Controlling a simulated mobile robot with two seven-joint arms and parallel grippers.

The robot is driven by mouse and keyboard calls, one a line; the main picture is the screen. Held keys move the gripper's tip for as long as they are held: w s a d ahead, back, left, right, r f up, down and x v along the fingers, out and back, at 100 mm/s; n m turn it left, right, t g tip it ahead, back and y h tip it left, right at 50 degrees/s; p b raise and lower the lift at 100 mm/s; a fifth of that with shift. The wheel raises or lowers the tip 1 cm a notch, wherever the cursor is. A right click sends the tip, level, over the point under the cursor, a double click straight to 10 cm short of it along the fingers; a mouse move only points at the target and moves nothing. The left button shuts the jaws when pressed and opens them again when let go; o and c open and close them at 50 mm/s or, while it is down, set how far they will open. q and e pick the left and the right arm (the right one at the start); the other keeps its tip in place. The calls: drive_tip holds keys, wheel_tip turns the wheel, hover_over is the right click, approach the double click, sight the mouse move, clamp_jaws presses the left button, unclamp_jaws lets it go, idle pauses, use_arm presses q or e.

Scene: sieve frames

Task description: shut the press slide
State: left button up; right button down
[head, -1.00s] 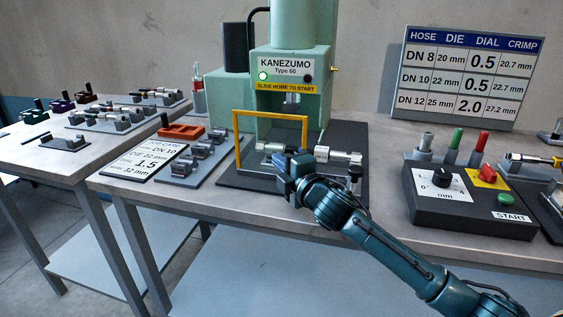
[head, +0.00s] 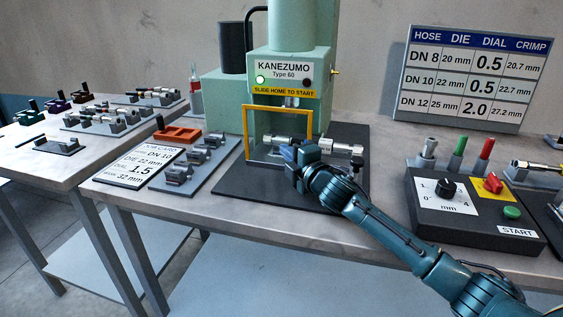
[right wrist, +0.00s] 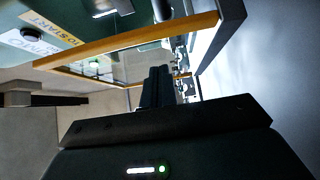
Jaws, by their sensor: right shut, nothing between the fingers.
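The green press (head: 285,85), marked KANEZUMO, stands at the back of the bench with a dark base plate (head: 320,195) in front. Its slide carries a yellow upright frame (head: 308,122), standing close in front of the press body. A silver-ended hose piece (head: 340,149) lies across the slide, partly hidden by my gripper. My right gripper (head: 292,154) is shut and empty at the front of the slide; I cannot tell whether it touches. In the right wrist view its fingers (right wrist: 160,85) point toward the yellow frame (right wrist: 130,42). My left gripper is not in view.
A control box (head: 470,225) with dial and START button stands at the right. A job card (head: 143,167) and a die tray (head: 190,172) lie left of the press. A chart board (head: 475,80) stands behind. A second table (head: 50,160) is at the left.

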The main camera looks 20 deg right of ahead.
drive_tip(key=w+d, duration=0.1)
drive_tip(key=w, duration=0.1)
drive_tip(key=w+d, duration=0.3)
drive_tip(key=w, duration=0.2)
drive_tip(key=shift+d, duration=0.4)
drive_tip(key=shift+w+d+r, duration=0.1)
drive_tip(key=shift+d+r, duration=0.15)
drive_tip(key=shift+d+r+p, duration=0.15)
drive_tip(key=shift+p, duration=0.15)
